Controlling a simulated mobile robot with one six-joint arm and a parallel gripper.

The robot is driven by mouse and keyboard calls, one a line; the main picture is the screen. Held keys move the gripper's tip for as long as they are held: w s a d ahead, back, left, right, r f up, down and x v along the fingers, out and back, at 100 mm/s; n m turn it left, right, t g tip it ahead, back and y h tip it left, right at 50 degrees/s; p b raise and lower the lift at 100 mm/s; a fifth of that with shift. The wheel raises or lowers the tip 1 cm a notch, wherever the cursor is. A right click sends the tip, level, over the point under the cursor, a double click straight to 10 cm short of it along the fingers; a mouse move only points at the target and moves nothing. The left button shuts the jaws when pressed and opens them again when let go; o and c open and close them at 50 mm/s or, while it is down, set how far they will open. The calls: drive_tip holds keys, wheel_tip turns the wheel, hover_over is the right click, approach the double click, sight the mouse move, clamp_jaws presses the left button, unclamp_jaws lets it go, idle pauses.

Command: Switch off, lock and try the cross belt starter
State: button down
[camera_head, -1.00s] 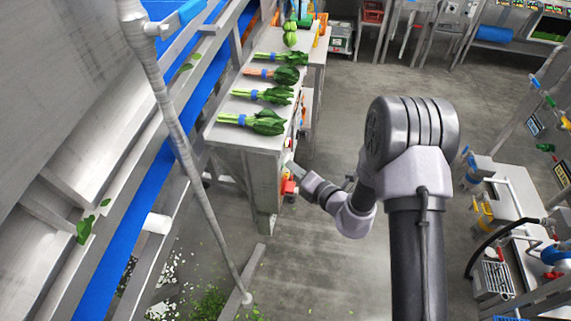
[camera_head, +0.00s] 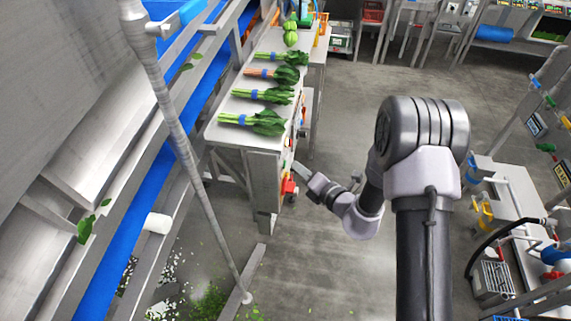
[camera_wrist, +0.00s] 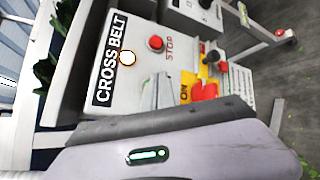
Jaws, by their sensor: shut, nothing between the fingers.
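The cross belt starter is a pale grey box (camera_wrist: 138,75) labelled CROSS BELT in the wrist view. It carries a round lit lamp (camera_wrist: 127,58), a red STOP button (camera_wrist: 156,43) and a red switch handle (camera_wrist: 204,91) on a yellow plate, with the word ON beside it. My gripper (camera_wrist: 163,90) is shut and empty, its grey fingers in front of the box, left of the red handle. Whether they touch the box I cannot tell. In the head view my gripper (camera_head: 299,168) is beside the table end, near a small red part (camera_head: 289,187).
A black knob with a red part (camera_wrist: 217,60) stands beyond the handle. Bunches of greens (camera_head: 262,95) lie on the table (camera_head: 222,137) above. A blue belt (camera_head: 125,215) runs along the left. The floor (camera_head: 330,265) right of the table is open.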

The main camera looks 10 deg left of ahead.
drive_tip(key=d, duration=0.5)
drive_tip(key=shift+s, duration=0.1)
drive_tip(key=shift+f, duration=0.1)
idle(0.6)
